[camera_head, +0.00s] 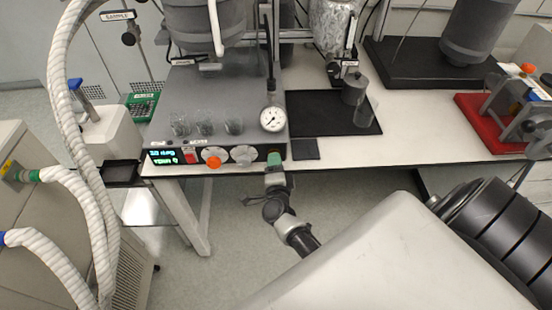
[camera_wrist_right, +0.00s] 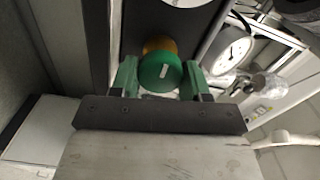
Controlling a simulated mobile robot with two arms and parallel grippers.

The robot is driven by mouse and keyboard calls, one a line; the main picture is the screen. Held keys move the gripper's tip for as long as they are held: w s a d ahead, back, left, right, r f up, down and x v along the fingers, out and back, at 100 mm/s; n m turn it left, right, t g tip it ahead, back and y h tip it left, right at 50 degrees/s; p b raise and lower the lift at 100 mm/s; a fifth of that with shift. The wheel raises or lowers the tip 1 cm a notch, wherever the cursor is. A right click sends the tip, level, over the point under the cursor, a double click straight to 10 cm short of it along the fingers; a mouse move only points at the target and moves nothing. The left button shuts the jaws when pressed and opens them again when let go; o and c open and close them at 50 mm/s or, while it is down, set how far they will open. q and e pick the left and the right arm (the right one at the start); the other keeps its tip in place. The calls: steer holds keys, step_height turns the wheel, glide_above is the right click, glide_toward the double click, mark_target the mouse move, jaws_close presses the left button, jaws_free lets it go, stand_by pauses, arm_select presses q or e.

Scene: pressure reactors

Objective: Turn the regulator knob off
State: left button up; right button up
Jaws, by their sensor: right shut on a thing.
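The regulator knob (camera_head: 274,158) is green and sits at the right end of the reactor's front panel. In the right wrist view the knob (camera_wrist_right: 160,72) is round, with a short white mark on its face and a yellow-orange part behind it. My right gripper (camera_head: 275,170) is at the knob. In the wrist view its green fingers (camera_wrist_right: 160,80) stand on either side of the knob and are shut on it. My left gripper is not in view.
The panel holds a lit display (camera_head: 165,157), an orange knob (camera_head: 213,160) and a grey-white knob (camera_head: 243,154). A pressure gauge (camera_head: 272,119) stands above the green knob. White hoses (camera_head: 75,215) run down the left. The floor before the bench is clear.

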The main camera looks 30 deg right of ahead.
steer(key=o, duration=0.9)
steer(key=shift+b+v, duration=0.95)
steer(key=shift+v, duration=4.45)
steer(key=s+a+f+n+g+y, duration=0.25)
steer(key=s+f+n, duration=0.2)
steer(key=f, duration=0.45)
steer(key=s+a+f+n+g+y, duration=0.1)
steer(key=s+a+f+n+y, duration=0.25)
steer(key=f+n, duration=0.35)
steer(key=s+a+f+n+g+y, duration=0.25)
steer(key=f+n+y, duration=0.2)
steer(key=f, duration=0.55)
steer(key=s+d+f+n+g, duration=0.2)
steer(key=s+f+n, duration=0.1)
steer(key=s, duration=0.5)
steer(key=s+d+f+n+g+b, duration=0.1)
steer(key=s+f+n+g, duration=0.2)
steer(key=s+f, duration=0.2)
steer(key=s+d+f+n+g+h, duration=0.1)
steer(key=s+d+f+n+g, duration=0.1)
steer(key=s, duration=0.9)
steer(key=shift+s+d+f+n+g, duration=0.1)
steer(key=shift+d+f+n+g, duration=0.15)
steer(key=shift+f, duration=0.3)
steer(key=shift+d+f+n+g, duration=0.15)
steer(key=shift+f+n+g, duration=0.15)
steer(key=shift+f, duration=0.25)
